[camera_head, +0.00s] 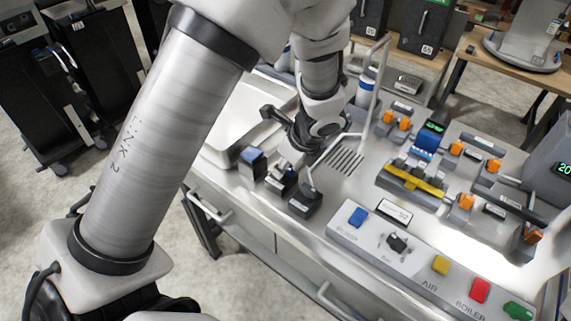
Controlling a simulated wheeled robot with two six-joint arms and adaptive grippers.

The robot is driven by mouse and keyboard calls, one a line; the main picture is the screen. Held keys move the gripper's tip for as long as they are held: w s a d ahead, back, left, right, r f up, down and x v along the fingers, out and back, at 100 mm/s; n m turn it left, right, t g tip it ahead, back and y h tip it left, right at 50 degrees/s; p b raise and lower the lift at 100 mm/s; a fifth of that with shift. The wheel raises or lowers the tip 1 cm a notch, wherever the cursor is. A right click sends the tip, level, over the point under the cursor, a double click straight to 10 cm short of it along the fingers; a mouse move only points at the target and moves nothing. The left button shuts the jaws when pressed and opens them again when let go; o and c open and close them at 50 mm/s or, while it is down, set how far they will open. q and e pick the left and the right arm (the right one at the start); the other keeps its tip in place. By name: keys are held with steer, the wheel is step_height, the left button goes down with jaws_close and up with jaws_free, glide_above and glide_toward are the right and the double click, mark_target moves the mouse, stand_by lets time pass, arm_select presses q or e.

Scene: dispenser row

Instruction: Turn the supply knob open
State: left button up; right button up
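My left arm comes in from the left and its wrist bends down over the steel counter. I cannot read which control is the supply knob.
The front panel (345,233) also carries a blue button (358,217), a yellow button (440,265), a red button (480,290) and a green button (518,311). Several orange-handled valves and a yellow bar (413,179) stand behind it. A bent metal pipe rises near my wrist.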

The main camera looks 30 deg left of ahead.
arm_select(q)
jaws_close()
steer(key=shift+w+f, duration=0.1)
steer(key=shift+w, duration=0.05)
steer(key=shift+n+g+p, duration=0.6)
steer(key=shift+n+p, duration=0.7)
steer(key=shift+n, duration=0.1)
steer(key=n+g+p, duration=0.1)
steer(key=n, duration=0.1)
steer(key=n+p, duration=0.1)
steer(key=n, duration=0.1)
steer(key=shift+w+g+h+p, duration=0.1)
steer(key=shift+g+h+p, duration=0.3)
steer(key=n+p, duration=0.1)
steer(key=n, duration=0.2)
steer(key=n+g+h+p, duration=0.1)
steer(key=n, duration=0.2)
steer(key=shift+a+h, duration=0.1)
steer(key=shift+h, duration=0.2)
steer(key=n+h, duration=0.1)
steer(key=n, duration=0.1)
steer(key=n+g+p, duration=0.1)
steer(key=n, duration=0.2)
steer(key=shift+a+f+h, duration=0.1)
steer(key=shift+h, duration=0.3)
